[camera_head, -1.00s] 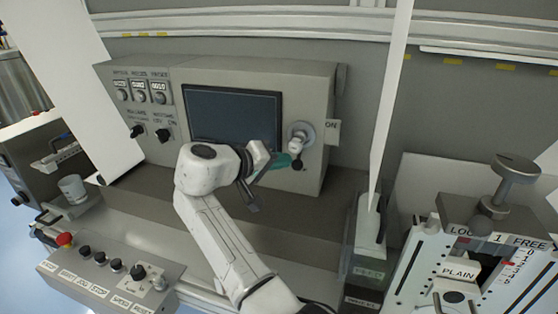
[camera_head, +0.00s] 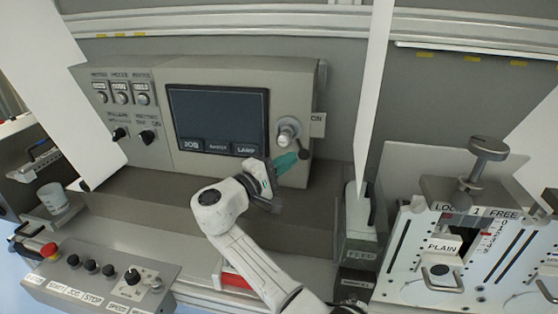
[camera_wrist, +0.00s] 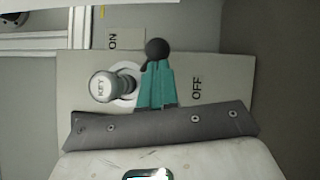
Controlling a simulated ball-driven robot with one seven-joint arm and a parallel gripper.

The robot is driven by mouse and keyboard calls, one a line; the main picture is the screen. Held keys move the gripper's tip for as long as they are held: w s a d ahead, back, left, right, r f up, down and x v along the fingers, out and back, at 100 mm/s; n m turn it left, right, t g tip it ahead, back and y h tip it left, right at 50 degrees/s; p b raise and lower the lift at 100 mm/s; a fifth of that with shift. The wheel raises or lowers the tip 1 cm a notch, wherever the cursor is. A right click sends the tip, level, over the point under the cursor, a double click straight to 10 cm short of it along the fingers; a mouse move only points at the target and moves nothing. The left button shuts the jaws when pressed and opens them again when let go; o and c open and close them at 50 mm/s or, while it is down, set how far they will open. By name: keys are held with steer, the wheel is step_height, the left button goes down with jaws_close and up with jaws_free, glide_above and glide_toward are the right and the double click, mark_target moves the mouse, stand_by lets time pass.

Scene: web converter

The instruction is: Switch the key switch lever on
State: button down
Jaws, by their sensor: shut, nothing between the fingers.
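The key switch (camera_head: 288,132) is a pale round knob at the right end of the grey console face. In the wrist view its cap (camera_wrist: 102,86) reads KEY. Its lever ends in a black ball (camera_head: 304,155), to the lower right of the knob. In the wrist view the ball (camera_wrist: 156,48) lies between the ON label (camera_wrist: 126,39) and the OFF label (camera_wrist: 196,88). My gripper (camera_head: 288,160) has its teal fingers shut and empty. In the wrist view the fingertips (camera_wrist: 155,68) are right at the ball, seemingly touching; the lever's stalk is mostly hidden.
A dark screen (camera_head: 217,110) is left of the switch. A button panel with a red stop button (camera_head: 48,250) is at the lower left. A white upright sheet (camera_head: 376,100) stands right of the console. A slotted white fixture (camera_head: 440,240) is at the right.

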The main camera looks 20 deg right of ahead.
steer(key=shift+s+d+r, duration=0.2)
steer(key=shift+s+d, duration=0.15)
steer(key=shift+d, duration=0.15)
steer(key=shift+s+d+r, duration=0.15)
steer(key=shift+s+d, duration=0.15)
steer(key=shift+d, duration=0.2)
steer(key=shift+s+d+r+n+t+h, duration=0.2)
steer(key=shift+d+n+t+h, duration=0.15)
steer(key=shift+n, duration=0.35)
steer(key=shift+s+d+r, duration=0.3)
steer(key=shift+d+r, duration=0.05)
steer(key=shift+d, duration=0.05)
steer(key=shift+d+r, duration=0.1)
steer(key=shift+r, duration=0.05)
steer(key=shift+s, duration=0.1)
steer(key=b, duration=0.3)
glide_toward(304, 155)
steer(key=shift+s+a+r, duration=0.2)
steer(key=shift+s+a, duration=0.1)
steer(key=shift+a, duration=0.3)
steer(key=shift+s+a+r, duration=0.2)
steer(key=shift+s+a, duration=0.15)
steer(key=shift+a, duration=0.2)
steer(key=shift+a, duration=0.1)
